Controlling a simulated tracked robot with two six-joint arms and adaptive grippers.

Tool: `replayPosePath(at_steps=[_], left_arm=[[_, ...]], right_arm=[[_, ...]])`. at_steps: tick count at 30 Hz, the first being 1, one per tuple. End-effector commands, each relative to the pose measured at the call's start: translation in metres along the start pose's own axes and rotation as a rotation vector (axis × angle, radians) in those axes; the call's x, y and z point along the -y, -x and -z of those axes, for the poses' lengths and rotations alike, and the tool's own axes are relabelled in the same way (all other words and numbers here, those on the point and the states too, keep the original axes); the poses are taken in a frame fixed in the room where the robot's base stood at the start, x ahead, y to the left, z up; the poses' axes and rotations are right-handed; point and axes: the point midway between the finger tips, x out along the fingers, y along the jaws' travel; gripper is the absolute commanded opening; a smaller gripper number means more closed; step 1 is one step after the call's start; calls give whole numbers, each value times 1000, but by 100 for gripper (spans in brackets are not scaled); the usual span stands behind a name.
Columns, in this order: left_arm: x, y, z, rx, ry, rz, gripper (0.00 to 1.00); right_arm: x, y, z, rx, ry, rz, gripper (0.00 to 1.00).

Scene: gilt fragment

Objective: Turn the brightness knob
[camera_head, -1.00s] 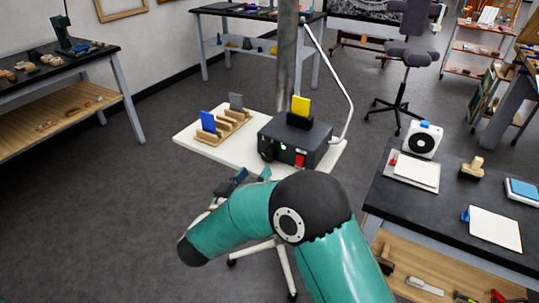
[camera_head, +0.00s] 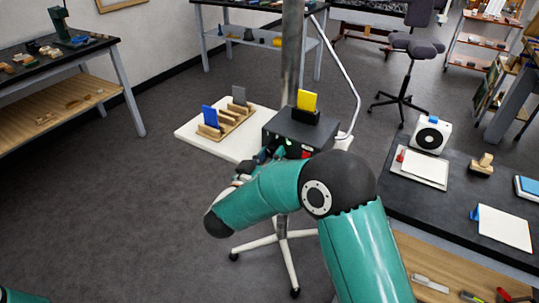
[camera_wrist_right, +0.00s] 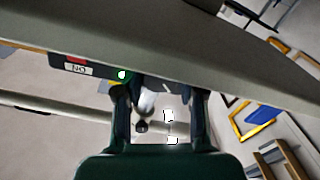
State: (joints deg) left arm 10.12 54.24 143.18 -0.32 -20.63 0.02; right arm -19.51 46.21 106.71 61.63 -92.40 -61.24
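The dark box (camera_head: 298,130) stands on the white stand top, with a yellow card (camera_head: 307,101) in a black holder on its lid. My right gripper (camera_head: 264,155) is at the left part of its front face. The brightness knob cannot be made out; the gripper covers that part of the face in the head view. In the right wrist view the gripper's two dark fingers (camera_wrist_right: 158,112) are apart, close to the box face. The face shows a green light (camera_wrist_right: 122,74) and an upside-down label (camera_wrist_right: 78,69). Contact with the knob cannot be told. My left gripper is out of view.
A metal pole rises behind the box. A black table (camera_head: 440,208) with papers is at the right. Floor is free at the left.

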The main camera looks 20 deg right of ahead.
Motion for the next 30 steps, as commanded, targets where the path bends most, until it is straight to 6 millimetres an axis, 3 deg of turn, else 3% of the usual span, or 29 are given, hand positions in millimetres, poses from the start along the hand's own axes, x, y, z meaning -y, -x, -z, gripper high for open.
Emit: replayPosePath(at_steps=[1,5,17,30], left_arm=[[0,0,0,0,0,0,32],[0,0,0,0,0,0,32],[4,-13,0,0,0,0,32],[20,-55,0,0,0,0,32]], right_arm=[[0,0,0,0,0,0,26],[0,0,0,0,0,0,4],[1,0,-3,-6,-71,-2,4],[2,0,-6,-27,-378,-12,4]])
